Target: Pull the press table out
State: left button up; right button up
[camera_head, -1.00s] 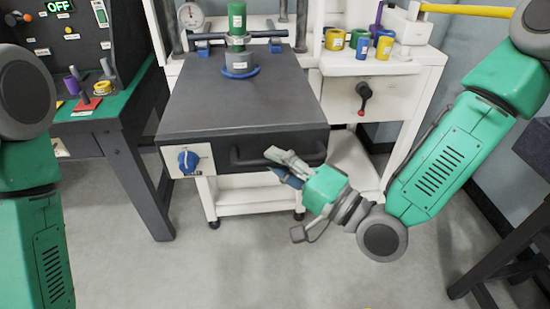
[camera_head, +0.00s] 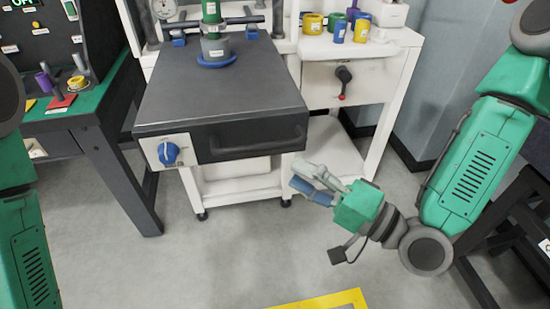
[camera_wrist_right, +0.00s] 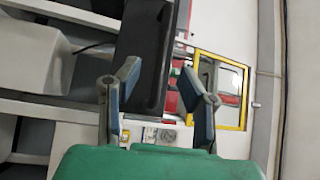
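The press table (camera_head: 225,90) is a dark grey slab jutting forward from the white press frame, in the upper middle of the head view. Its dark bar handle (camera_head: 258,145) runs along the front face. A blue knob (camera_head: 169,153) sits on a white panel at the left of that face. My right gripper (camera_head: 302,175) is below and right of the handle, apart from it. In the right wrist view the gripper (camera_wrist_right: 158,105) has its fingers spread with nothing held; a dark part, seemingly the table front, lies beyond. My left gripper is out of view.
A green cylinder (camera_head: 212,12) on a grey base with a blue ring (camera_head: 216,61) stands on the table. A white side bench (camera_head: 370,55) with rings is at right; a dark bench (camera_head: 80,115) is at left. Floor in front is clear, with a yellow marking (camera_head: 320,302).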

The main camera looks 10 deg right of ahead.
jog(key=shift+v, duration=1.55)
